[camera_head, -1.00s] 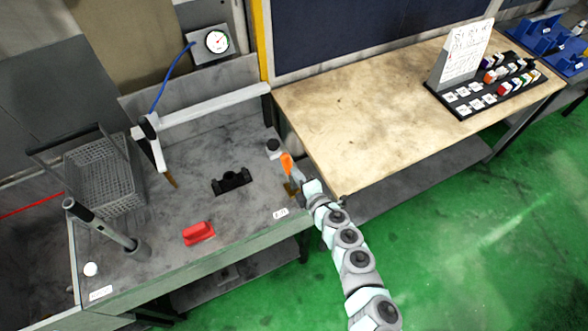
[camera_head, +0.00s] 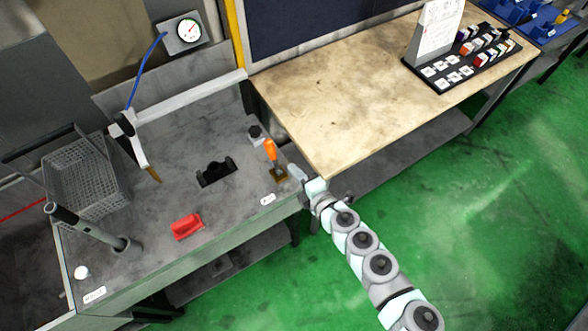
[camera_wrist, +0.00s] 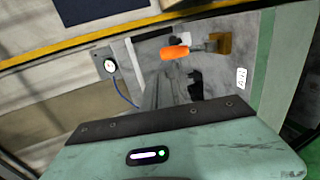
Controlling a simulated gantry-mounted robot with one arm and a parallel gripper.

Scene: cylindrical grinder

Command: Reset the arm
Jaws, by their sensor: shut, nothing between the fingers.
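My arm reaches in from the bottom right in the head view. My gripper (camera_head: 293,172) is at the right edge of the grey work table (camera_head: 205,135), just right of an orange-handled tool (camera_head: 271,150). In the wrist view the orange handle (camera_wrist: 174,52) shows beyond my gripper (camera_wrist: 165,92). My gripper is shut and holds nothing.
On the grey table are a wire basket (camera_head: 85,175), a black holder (camera_head: 216,172), a red object (camera_head: 187,226) and a grey post (camera_head: 88,230). A wooden table (camera_head: 340,95) stands right, with a black parts tray (camera_head: 465,75). Green floor is open at right.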

